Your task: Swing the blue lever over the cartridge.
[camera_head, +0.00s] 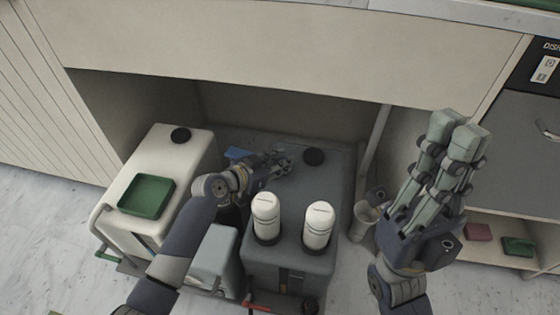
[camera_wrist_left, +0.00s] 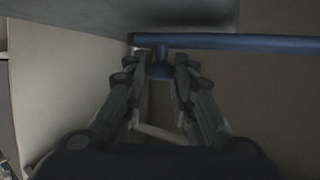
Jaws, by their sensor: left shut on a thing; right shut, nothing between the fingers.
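My left gripper (camera_head: 280,163) reaches over the dark grey machine (camera_head: 335,178) inside the cart recess. In the left wrist view, the blue lever (camera_wrist_left: 240,42) runs to the right, and its short stem sits between the fingertips. The gripper is shut on it. In the head view only a bit of blue (camera_head: 236,154) shows behind the left wrist. Two white cylinders (camera_head: 266,213) (camera_head: 319,222) stand upright at the front of the machine. I cannot tell which thing is the cartridge. My right gripper (camera_head: 460,128) is shut and empty, raised at the right.
The recess ceiling is close above.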

